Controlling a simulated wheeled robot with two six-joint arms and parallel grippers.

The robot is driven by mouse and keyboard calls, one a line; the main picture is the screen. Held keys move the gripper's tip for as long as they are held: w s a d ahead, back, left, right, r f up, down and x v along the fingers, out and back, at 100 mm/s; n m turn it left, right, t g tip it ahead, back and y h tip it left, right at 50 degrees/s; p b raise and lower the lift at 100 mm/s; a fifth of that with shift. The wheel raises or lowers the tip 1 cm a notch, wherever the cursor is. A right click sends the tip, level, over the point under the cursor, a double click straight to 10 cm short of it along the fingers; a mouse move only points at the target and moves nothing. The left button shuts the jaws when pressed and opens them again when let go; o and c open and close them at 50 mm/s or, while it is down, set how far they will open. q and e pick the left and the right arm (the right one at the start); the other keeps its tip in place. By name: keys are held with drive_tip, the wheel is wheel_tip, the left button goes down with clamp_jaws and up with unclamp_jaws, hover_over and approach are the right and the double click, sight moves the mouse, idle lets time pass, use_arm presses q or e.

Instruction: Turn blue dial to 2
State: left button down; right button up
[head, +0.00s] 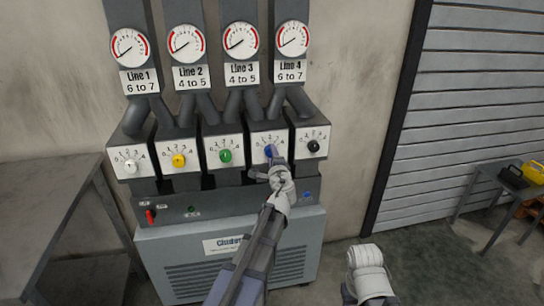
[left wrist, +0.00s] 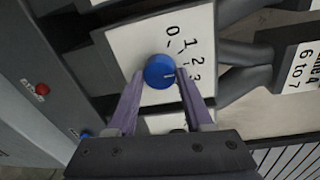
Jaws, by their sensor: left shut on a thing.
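The blue dial (head: 270,150) sits on a white plate marked with a number scale, fourth from the left on the machine. In the left wrist view the blue dial (left wrist: 159,68) fills the space between the two fingers. Its short white mark points right, towards the 2 and 3 side of the scale; the exact number is hard to tell. My left gripper (head: 273,159) is shut on the blue dial, with one finger on each side. In the head view the gripper partly covers the dial. My right gripper's fingers are not in view.
White (head: 131,166), yellow (head: 179,160), green (head: 225,156) and black (head: 314,146) dials sit on the neighbouring plates. Round gauges and line signs are above. A grey table (head: 45,195) stands left.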

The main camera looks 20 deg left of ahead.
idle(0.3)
use_arm(q)
drive_tip(key=shift+c, duration=1.4)
unclamp_jaws()
drive_tip(key=v, duration=0.7)
drive_tip(key=shift+s+d+p, duration=0.2)
drive_tip(key=shift+s+p, duration=0.15)
drive_tip(key=shift+s, duration=0.05)
drive_tip(key=shift+f, duration=0.1)
